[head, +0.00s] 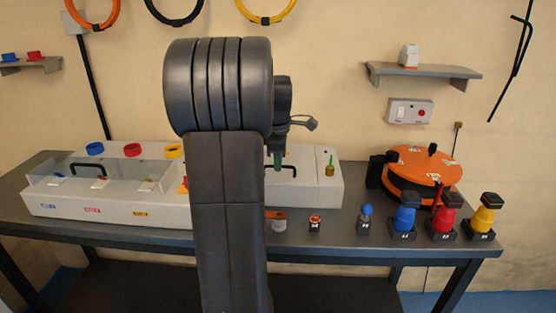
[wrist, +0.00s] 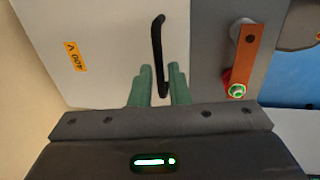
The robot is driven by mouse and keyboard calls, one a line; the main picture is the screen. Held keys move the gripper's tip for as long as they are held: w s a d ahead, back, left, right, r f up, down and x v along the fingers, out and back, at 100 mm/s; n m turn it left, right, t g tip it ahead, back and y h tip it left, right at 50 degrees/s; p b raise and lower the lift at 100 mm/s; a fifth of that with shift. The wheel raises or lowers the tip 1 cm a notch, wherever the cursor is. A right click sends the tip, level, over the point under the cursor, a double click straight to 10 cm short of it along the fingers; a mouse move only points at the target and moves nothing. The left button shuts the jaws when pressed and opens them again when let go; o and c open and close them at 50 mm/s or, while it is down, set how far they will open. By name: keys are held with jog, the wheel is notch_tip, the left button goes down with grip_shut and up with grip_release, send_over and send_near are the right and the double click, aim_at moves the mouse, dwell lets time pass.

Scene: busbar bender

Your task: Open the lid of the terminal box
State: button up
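The terminal box (head: 318,180) is a long white box on the dark table in the head view; my arm hides its middle. In the wrist view a white lid (wrist: 100,25) carries an orange "400 V" label (wrist: 75,55) and a black bar handle (wrist: 158,40). My gripper (wrist: 159,70) has two green fingers, one on each side of the handle's near part. A gap shows between the fingers, and they look open. In the head view my gripper (head: 277,160) is partly hidden by my arm, above the box. The lid looks shut.
A clear cover (head: 105,172) with a black handle lies over the box's left part. An orange reel (head: 420,165) and several coloured connectors (head: 404,220) stand at the right. An orange strip (wrist: 247,60) with a red and green fastener is beside the lid. A shelf (head: 425,72) is above.

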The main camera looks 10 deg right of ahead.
grip_shut()
jog(key=shift+r, duration=0.15)
